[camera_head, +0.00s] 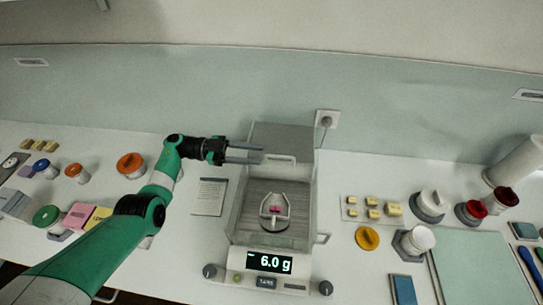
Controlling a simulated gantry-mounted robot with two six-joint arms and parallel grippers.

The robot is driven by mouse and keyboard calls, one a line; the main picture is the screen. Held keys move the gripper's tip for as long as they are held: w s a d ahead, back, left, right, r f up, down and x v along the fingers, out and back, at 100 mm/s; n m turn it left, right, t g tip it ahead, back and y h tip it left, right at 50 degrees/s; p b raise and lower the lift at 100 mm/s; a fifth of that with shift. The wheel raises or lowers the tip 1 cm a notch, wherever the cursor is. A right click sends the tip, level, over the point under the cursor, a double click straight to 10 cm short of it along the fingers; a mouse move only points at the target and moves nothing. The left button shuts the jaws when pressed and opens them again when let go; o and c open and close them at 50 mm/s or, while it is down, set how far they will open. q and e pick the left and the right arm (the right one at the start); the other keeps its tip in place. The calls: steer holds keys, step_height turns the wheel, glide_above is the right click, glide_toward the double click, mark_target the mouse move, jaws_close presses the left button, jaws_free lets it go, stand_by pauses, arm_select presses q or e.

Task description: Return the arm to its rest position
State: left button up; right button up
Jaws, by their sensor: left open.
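My left arm (120,235) is green and black and comes in from the lower left. Its left gripper (262,153) points right, with two grey parallel fingers apart and nothing between them. It is in front of the upper left part of the balance's glass case. The balance (263,258) stands at the middle of the bench, and its display reads 6.0 g. On its pan (290,235) sits a small white holder (273,222) with a pink bit in it. My right gripper does not show.
Left are jars with orange (130,163), blue and green (46,216) lids. Right are small yellow weights (373,214), a yellow disc (367,238), white and red-lidded jars (471,212) and a pale green mat (483,268). A written card (209,197) lies left of the balance.

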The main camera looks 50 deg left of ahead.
arm_select(q)
steer(key=v, duration=0.3)
steer(key=shift+s+a, duration=0.2)
steer(key=shift+s, duration=0.05)
